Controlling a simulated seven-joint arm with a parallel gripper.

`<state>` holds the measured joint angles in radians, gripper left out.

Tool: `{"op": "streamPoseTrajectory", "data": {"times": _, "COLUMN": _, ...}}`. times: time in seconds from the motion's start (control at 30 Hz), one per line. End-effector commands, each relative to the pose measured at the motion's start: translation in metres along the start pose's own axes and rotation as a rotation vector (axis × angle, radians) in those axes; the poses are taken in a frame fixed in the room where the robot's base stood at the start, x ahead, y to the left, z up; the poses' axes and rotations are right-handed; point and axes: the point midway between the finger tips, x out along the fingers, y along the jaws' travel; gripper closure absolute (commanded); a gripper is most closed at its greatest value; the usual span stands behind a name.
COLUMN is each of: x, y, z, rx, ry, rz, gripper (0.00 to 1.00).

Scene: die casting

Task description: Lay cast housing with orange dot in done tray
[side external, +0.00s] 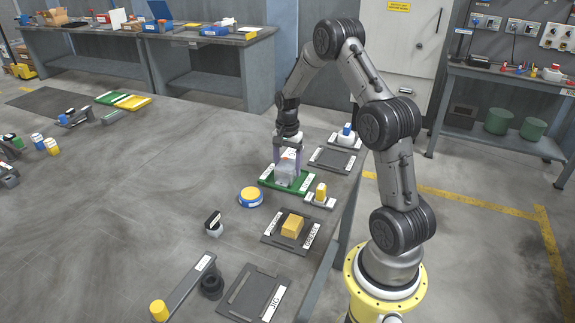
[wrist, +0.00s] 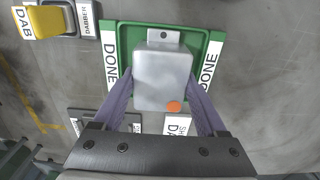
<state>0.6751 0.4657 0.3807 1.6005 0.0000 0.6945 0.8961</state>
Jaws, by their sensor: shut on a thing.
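The cast housing (wrist: 162,80) is a grey box with an orange dot (wrist: 174,106) near one corner and a small tab with a hole at its far end. My gripper (wrist: 160,95) is shut on its two sides, with purple fingers along left and right. The green done tray (wrist: 215,48), labelled DONE on both sides, lies directly under the housing. In the side view the housing (side external: 285,172) is within the outline of the done tray (side external: 303,190), upright. I cannot tell whether it touches the tray floor.
A yellow dabber (wrist: 45,22) stands beside the tray; it also shows in the side view (side external: 320,192). A yellow-topped round tin (side external: 250,197) is nearby. A dark tray holds a tan block (side external: 292,226). An empty dark tray (side external: 333,159) lies behind.

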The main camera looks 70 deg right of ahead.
Motion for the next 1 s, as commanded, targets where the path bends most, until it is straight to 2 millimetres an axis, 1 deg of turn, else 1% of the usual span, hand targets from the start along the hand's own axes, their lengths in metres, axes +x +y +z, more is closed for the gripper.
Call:
{"op": "streamPoseTrajectory", "data": {"times": 0.87, "x": 0.0067, "y": -0.0008, "z": -0.0006, "rx": 0.0, "ry": 0.002, "rz": -0.003, "gripper": 1.0}}
{"op": "streamPoseTrajectory", "data": {"times": 0.9, "x": 0.0066, "y": -0.0008, "z": -0.0006, "rx": 0.0, "ry": 0.002, "rz": -0.003, "gripper": 0.18}}
{"op": "streamPoseTrajectory", "data": {"times": 0.97, "x": 0.0067, "y": -0.0007, "z": -0.0005, "rx": 0.0, "ry": 0.002, "rz": -0.002, "gripper": 0.07}}
{"op": "streamPoseTrajectory", "data": {"times": 1.0, "x": 0.0068, "y": -0.0006, "z": -0.0005, "rx": 0.0, "ry": 0.002, "rz": -0.002, "gripper": 0.0}}
